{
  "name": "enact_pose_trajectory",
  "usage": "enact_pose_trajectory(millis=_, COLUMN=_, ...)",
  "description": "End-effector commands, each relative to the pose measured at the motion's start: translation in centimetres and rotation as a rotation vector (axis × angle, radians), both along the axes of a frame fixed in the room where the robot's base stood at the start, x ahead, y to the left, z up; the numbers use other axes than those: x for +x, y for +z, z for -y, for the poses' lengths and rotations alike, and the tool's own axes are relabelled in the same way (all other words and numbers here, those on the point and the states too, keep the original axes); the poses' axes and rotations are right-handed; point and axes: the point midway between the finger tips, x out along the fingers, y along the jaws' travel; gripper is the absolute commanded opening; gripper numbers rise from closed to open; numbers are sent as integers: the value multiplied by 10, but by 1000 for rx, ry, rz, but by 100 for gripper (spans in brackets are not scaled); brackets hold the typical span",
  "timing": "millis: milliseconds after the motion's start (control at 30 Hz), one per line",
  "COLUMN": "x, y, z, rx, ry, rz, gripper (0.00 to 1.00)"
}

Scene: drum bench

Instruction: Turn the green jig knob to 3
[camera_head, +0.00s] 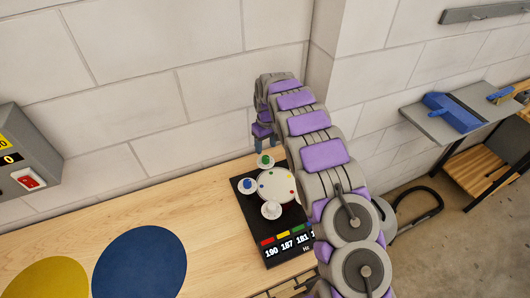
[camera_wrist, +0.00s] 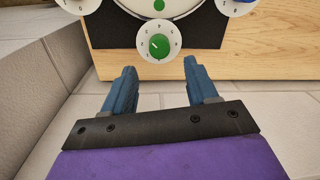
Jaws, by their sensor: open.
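The green jig knob (camera_head: 265,160) sits on a small white numbered dial at the far edge of the black jig (camera_head: 243,206). In the wrist view the green knob (camera_wrist: 159,46) is near the top centre; a light mark on it seems to lie to the upper left, but the numeral it meets is too small to read. My gripper (camera_wrist: 160,66) is open and empty, its two blue fingers apart, with the knob centred just past the tips. In the head view my gripper (camera_head: 265,147) is close by the green knob; contact cannot be seen.
A blue knob (camera_head: 247,185) and a whitish knob (camera_head: 271,210) sit near the round white drum (camera_head: 277,185). A numeric display (camera_head: 288,246) is at the jig's near end, partly hidden by my arm. The wall is close behind. Blue (camera_head: 140,263) and yellow discs lie left.

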Motion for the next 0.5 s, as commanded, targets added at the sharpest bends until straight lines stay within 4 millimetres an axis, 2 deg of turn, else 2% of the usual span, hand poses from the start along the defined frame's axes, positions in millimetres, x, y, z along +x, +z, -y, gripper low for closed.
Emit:
enact_pose_trajectory(millis=33, x=1, y=12, z=0, rx=1, ry=0, rz=3, gripper=58)
enact_pose_trajectory(millis=300, x=4, y=71, z=1, rx=1, ry=1, rz=5, gripper=58)
enact_pose_trajectory(millis=500, x=5, y=101, z=2, rx=1, ry=1, rz=3, gripper=58)
